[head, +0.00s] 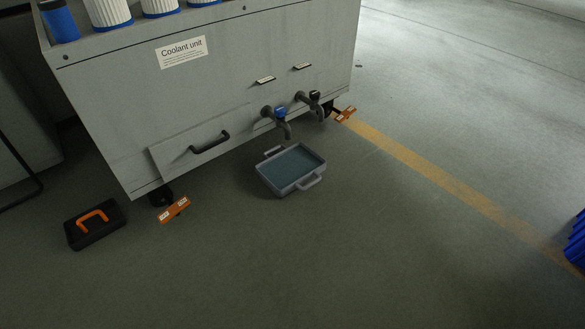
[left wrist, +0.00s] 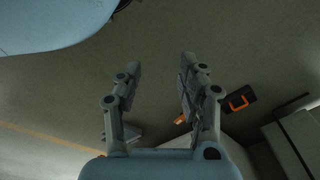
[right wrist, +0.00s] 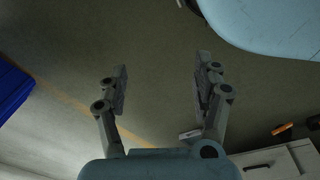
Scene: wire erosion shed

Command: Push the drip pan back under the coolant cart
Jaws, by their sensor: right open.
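The grey drip pan (head: 267,181) lies flat on the floor in front of the coolant cart (head: 115,95) in the head view, below its two taps. Bluish liquid seems to fill it. Both its end handles show, and the pan appears clear of the cart's lower edge. My left gripper (left wrist: 160,62) is open and empty in the left wrist view. My right gripper (right wrist: 162,62) is open and empty in the right wrist view. Neither gripper shows in the head view. A small grey shape, probably the pan (right wrist: 189,134), is partly hidden behind a right finger.
Orange wheel chocks lie at the cart's near left caster (head: 175,210) and right caster (head: 345,114). A black toolbox with an orange handle (head: 95,224) stands left. A blue object (head: 575,240) is at the right edge. The floor in front of the pan is clear.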

